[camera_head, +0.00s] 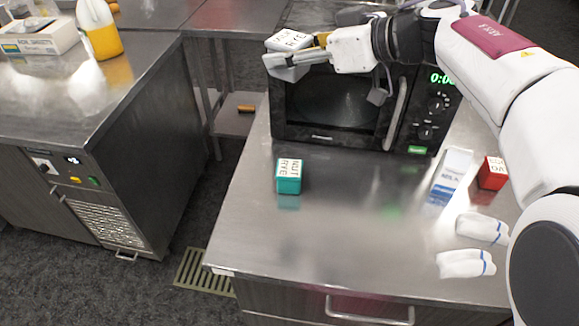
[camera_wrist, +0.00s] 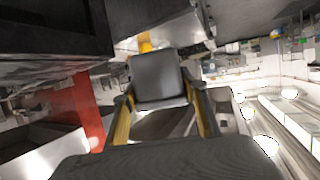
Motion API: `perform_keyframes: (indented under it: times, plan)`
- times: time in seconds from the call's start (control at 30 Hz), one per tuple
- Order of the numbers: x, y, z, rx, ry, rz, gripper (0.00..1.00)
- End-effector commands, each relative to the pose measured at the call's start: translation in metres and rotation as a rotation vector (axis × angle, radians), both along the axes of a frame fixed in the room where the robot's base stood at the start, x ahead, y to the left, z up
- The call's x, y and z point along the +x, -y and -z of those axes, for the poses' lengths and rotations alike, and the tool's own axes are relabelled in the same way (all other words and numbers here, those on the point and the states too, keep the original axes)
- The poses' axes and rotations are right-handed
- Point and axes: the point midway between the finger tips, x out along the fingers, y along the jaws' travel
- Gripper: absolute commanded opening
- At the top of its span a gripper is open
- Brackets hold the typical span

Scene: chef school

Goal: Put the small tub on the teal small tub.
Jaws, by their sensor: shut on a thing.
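The small tub (camera_head: 288,40) is pale grey with dark lettering on a white top. My gripper (camera_head: 302,56) is shut on it and holds it high, in front of the microwave's upper left part in the head view. In the wrist view, a grey block, which looks like the tub (camera_wrist: 157,77), sits between the yellow-edged fingers. The teal small tub (camera_head: 289,177) stands upright on the steel counter, well below the held tub in the head view. Its white top has dark lettering and nothing rests on it.
A black microwave (camera_head: 332,108) stands behind the teal tub. To the right are a milk carton (camera_head: 452,172), a red tub (camera_head: 491,173) and two white rolled cloth-like things (camera_head: 466,264). The counter (camera_head: 330,240) is clear in front and its left edge is near the teal tub.

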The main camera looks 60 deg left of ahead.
Motion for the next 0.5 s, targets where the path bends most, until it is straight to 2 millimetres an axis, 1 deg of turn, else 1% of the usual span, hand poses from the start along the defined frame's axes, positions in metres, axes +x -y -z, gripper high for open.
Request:
perform_keyframes:
  times: [0.07,0.1,0.2,0.4,0.5]
  plan:
    - [-0.001,0.000,0.011,-0.001,-0.002,-0.001,0.16]
    - [-0.001,0.000,0.020,-0.002,-0.004,-0.001,0.16]
    - [-0.001,0.000,0.041,-0.002,-0.004,0.001,0.16]
    - [-0.001,0.001,0.098,-0.004,-0.004,0.000,0.16]
    - [-0.001,0.000,0.121,-0.002,-0.004,0.000,0.16]
